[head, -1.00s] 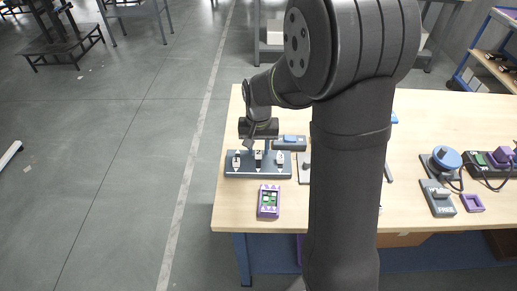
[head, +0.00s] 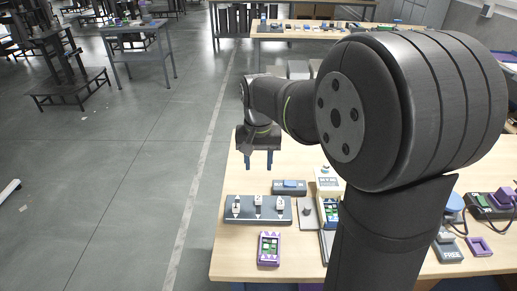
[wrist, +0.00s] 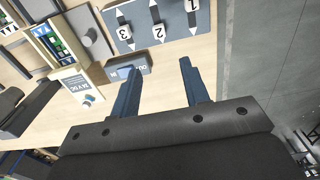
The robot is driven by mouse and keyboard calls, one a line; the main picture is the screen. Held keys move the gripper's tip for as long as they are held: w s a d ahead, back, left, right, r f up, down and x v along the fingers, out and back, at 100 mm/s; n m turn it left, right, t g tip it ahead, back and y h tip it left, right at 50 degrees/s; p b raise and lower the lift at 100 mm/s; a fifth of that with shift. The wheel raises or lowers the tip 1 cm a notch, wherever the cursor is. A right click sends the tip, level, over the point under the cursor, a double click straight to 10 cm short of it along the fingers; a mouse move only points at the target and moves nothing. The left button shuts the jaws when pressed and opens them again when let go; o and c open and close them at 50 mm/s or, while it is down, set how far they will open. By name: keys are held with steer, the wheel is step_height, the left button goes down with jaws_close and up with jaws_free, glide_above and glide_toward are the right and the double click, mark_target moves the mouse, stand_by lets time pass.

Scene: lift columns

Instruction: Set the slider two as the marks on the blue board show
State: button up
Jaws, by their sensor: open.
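The dark slider board (head: 246,217) lies at the left of the table, with three white-marked sliders in a row. Slider two (head: 258,201) is the middle one. In the wrist view the board (wrist: 138,14) is at the top edge, with the middle slider's numeral 2 (wrist: 159,32) upside down. My gripper (head: 258,164) hangs above the table beyond the board, apart from it. In the wrist view its two blue fingers (wrist: 160,72) are spread, with nothing between them. I cannot tell for certain which object is the blue board with the marks.
A grey box with a blue top (head: 290,187) stands just behind the slider board. A purple-framed panel with green squares (head: 268,248) lies in front. A tray with green-marked pieces (head: 329,212) is to the right, partly hidden by my arm. Bare wood lies left of the purple panel.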

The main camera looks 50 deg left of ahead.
step_height(320, 180, up, 4)
glide_above(258, 199)
steer(key=shift+w+a+r, duration=0.2)
steer(key=shift+w+a, duration=0.1)
steer(key=shift+w, duration=0.1)
steer(key=shift+f, duration=0.1)
step_height(258, 199, down, 18)
steer(key=shift+r, duration=0.25)
steer(key=shift+s+d+r, duration=0.1)
steer(key=shift+s+d, duration=0.25)
stand_by(0.4)
